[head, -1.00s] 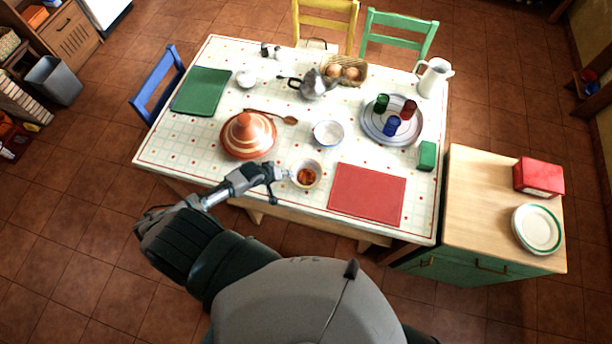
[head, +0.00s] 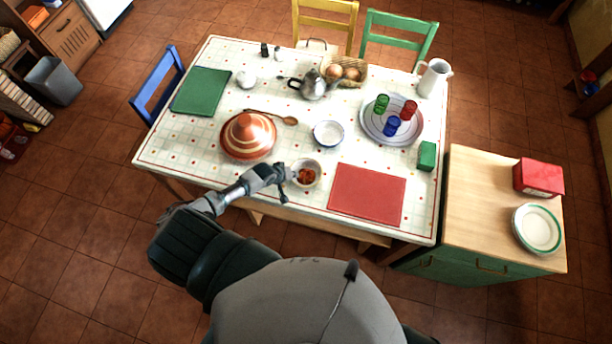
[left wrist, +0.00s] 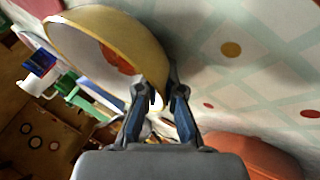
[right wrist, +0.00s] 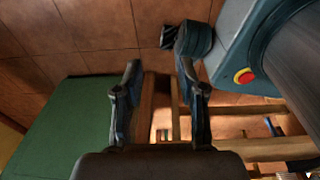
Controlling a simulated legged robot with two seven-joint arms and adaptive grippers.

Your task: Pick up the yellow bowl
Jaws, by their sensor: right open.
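The yellow bowl (head: 317,169) stands near the front edge of the table with reddish contents in it. In the left wrist view the yellow bowl (left wrist: 110,24) fills the upper left, its yellow outer wall reaching the fingertips. My left gripper (head: 285,175) is at the bowl's left side. In the left wrist view my left gripper (left wrist: 165,92) has its fingers close together with the bowl's wall between them; whether they press on it is unclear. My right gripper (right wrist: 157,75) is open and empty over the floor beside the green cabinet, away from the bowl.
A striped tagine (head: 248,137) stands left of the bowl and a red mat (head: 367,193) lies to its right. A white-and-blue bowl (head: 328,133) is just behind. A tray (head: 370,125) with colored glasses and a teapot (head: 313,87) stand farther back.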

